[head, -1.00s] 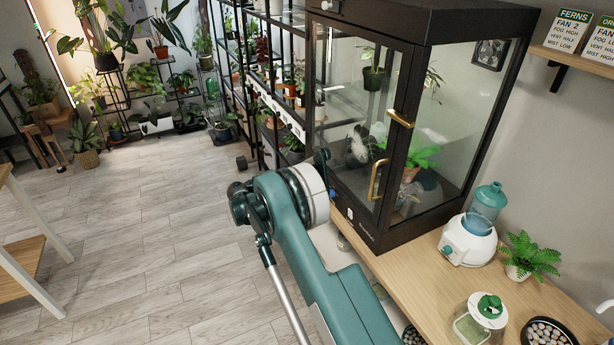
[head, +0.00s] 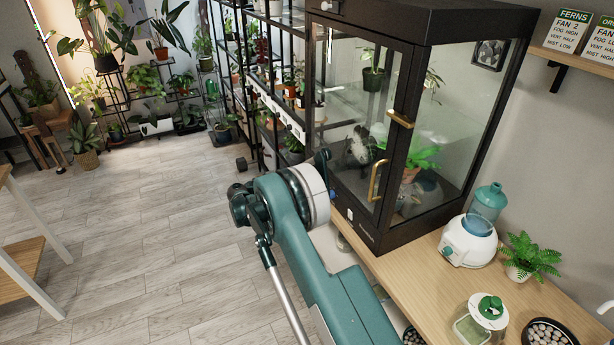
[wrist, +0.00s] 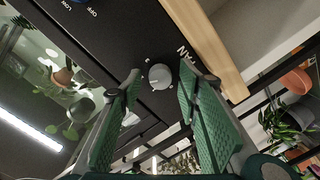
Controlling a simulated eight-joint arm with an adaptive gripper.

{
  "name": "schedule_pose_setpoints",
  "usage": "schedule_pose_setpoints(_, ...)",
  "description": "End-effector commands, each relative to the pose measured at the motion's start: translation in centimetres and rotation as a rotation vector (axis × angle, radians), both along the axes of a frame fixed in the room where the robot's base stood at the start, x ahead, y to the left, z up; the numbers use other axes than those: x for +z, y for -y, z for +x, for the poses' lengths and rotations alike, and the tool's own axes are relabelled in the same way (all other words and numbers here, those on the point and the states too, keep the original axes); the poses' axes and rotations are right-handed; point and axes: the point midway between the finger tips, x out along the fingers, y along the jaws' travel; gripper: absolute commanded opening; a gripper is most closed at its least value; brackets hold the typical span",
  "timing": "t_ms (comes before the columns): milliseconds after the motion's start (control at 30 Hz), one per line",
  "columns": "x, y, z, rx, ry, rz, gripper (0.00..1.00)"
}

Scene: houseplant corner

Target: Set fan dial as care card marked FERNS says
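The care card marked FERNS (head: 567,31) stands on the shelf at the upper right of the head view and reads FAN 2, FOG HIGH, VENT HALF, MIST LOW. In the wrist view a round pale grey dial (wrist: 159,76) sits on a black panel beside partly hidden white lettering, apparently FAN. My gripper (wrist: 162,75) is open, with one green finger on each side of this dial and a visible gap to it. The dial's setting is too small to read. In the head view the gripper is hidden behind my arm.
The black glass cabinet (head: 385,235) holds plants and a fan (head: 489,54). A blue knob (wrist: 79,1) with OFF and LOW labels is on the same panel. A humidifier (head: 468,242), a small fern (head: 527,255) and a jar (head: 480,320) stand on the wooden bench to the right.

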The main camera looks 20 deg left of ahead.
Motion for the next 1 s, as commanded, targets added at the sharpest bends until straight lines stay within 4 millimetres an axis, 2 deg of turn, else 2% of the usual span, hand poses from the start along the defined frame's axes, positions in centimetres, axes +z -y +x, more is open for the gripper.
schedule_pose_setpoints(533, 0.0, -0.7, -0.7, 0.001, -0.001, 0.001, 0.34)
schedule_pose_setpoints(767, 0.1, -2.6, -2.6, 0.001, 0.0, 0.0, 0.34)
schedule_pose_setpoints(1000, 0.3, -5.2, -5.4, 0.001, 0.0, 0.0, 0.34)
